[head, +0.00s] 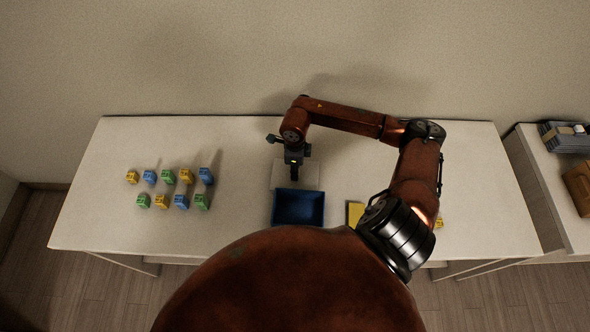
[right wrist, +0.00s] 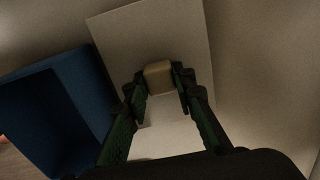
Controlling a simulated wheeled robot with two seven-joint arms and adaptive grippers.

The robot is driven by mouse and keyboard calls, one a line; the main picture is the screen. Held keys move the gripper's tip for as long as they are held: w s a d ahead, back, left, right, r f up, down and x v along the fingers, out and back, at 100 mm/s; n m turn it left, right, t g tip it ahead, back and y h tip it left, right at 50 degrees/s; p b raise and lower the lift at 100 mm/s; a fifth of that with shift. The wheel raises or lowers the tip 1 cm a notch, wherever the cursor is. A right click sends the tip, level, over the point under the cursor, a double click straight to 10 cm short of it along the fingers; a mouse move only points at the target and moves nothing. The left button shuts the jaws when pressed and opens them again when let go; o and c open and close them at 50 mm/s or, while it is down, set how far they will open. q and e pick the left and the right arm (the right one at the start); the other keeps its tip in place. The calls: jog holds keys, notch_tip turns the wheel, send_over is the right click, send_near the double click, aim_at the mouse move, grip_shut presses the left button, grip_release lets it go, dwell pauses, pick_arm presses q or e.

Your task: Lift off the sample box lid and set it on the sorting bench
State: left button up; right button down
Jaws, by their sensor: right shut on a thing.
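The sample box (head: 298,208) is an open blue box on the white bench (head: 240,135); its dark inside shows. It also stands at the left in the right wrist view (right wrist: 80,75). The lid (head: 311,177) is a flat pale plate just behind the box, clear of its opening. In the right wrist view the lid (right wrist: 120,40) carries a small beige knob (right wrist: 158,76). My right gripper (head: 294,172) points down over the lid, its fingers (right wrist: 158,85) shut on the knob. Whether the lid touches the bench is unclear. My left gripper is not in view.
Several small yellow, blue and green blocks (head: 168,176) stand in two rows on the left of the bench. A yellow piece (head: 355,213) lies right of the box, partly behind my arm. A side table (head: 556,175) with items stands at the right. A wall is behind.

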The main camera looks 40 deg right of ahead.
jog(key=shift+f+b, duration=0.35)
jog(key=shift+f, duration=0.1)
dwell(0.3)
jog(key=c, duration=1.5)
grip_release()
jog(key=shift+c, duration=0.2)
jog(key=shift+r, duration=0.15)
jog(key=shift+r+p, duration=1.9)
jog(key=shift+r, duration=1.95)
